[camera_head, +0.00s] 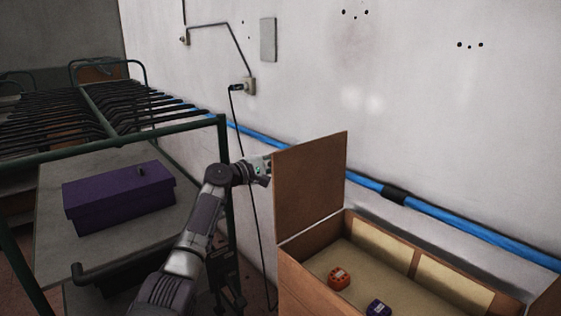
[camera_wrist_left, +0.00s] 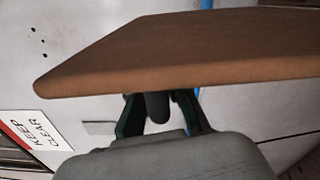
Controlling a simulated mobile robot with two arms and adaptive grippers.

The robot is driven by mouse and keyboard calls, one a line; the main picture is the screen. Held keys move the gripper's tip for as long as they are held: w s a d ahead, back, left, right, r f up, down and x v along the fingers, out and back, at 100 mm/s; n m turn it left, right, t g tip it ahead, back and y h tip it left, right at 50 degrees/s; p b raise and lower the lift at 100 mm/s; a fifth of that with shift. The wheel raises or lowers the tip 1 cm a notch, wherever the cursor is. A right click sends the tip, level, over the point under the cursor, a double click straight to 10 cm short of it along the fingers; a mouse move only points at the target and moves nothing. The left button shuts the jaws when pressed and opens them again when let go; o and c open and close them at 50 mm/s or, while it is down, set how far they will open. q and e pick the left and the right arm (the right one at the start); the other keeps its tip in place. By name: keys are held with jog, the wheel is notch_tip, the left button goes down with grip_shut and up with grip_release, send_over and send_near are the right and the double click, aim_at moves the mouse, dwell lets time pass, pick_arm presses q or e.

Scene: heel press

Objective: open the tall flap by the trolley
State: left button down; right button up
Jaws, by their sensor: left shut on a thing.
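The tall flap (camera_head: 310,185) is a brown panel standing upright at the left end of an open brown box (camera_head: 299,282). The trolley (camera_head: 165,131) with its green frame stands to the left of it. My left gripper (camera_head: 266,168) is at the flap's left edge, on the trolley side, and is shut on the flap. Its fingertips are partly hidden. In the left wrist view the flap (camera_wrist_left: 180,50) spans the top as a broad brown board, with the dark fingers (camera_wrist_left: 158,112) running up to its underside. My right gripper is not in view.
A purple lidded box (camera_head: 120,203) sits on the trolley's lower shelf. A blue pipe (camera_head: 450,221) runs along the wall behind. A dark cable (camera_head: 240,130) hangs near my left wrist.

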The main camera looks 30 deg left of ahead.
pick_arm(q)
jog(key=c, duration=1.2)
grip_release()
jog(key=shift+s, duration=0.1)
jog(key=v, duration=1.2)
